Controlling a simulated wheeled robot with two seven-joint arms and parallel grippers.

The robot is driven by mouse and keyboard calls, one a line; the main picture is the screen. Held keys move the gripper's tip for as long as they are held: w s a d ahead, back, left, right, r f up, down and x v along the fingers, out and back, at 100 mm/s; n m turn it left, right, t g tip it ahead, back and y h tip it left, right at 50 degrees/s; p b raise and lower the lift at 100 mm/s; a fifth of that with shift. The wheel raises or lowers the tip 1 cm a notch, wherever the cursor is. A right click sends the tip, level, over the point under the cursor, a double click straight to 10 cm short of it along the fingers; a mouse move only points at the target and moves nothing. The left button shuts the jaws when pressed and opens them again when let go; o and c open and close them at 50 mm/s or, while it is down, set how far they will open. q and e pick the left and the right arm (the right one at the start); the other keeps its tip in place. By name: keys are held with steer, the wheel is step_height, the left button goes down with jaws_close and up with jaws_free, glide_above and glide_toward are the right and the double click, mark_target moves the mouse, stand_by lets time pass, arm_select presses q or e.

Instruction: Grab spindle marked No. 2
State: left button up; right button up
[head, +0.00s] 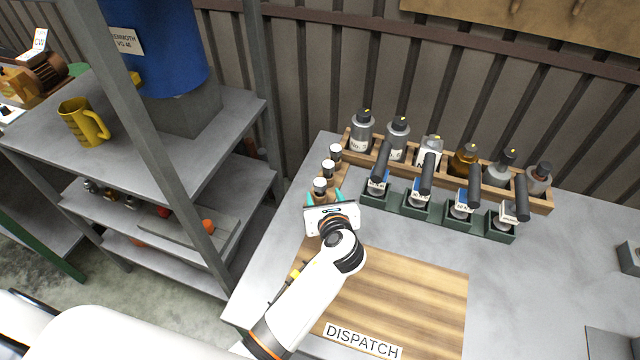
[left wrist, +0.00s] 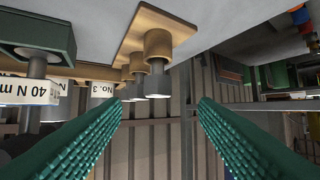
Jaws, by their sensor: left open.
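No label reading No. 2 is legible, so I cannot tell which piece is the spindle marked No. 2. Three white-topped pegs (head: 320,186) stand in round wooden holders on a small wooden board; they also show in the left wrist view (left wrist: 158,82). A white label reading No. 3 (left wrist: 101,88) is beside them there. The first rack bottle (head: 361,132) bears a "No." label whose number is unclear. My left gripper (head: 325,196) is open, by the nearest peg. Its teal fingers frame an empty gap in the left wrist view (left wrist: 162,118). My right gripper is not in view.
Several black-handled tools (head: 428,174) with labels stand in green holders (head: 408,209), in front of a wooden rack (head: 543,204) of bottles. A wooden DISPATCH board (head: 420,300) lies clear nearer me. A metal shelf (head: 215,118) with a yellow mug (head: 82,122) stands left.

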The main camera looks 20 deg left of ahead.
mark_target(320, 184)
arm_select(q)
steer(key=shift+x, duration=1.25)
steer(key=shift+p+x, duration=0.4)
steer(key=shift+x, duration=1.95)
steer(key=shift+w+f, duration=0.1)
steer(key=shift+w, duration=0.2)
steer(key=shift+a, duration=0.1)
steer(key=shift+c, duration=0.4)
jaws_close()
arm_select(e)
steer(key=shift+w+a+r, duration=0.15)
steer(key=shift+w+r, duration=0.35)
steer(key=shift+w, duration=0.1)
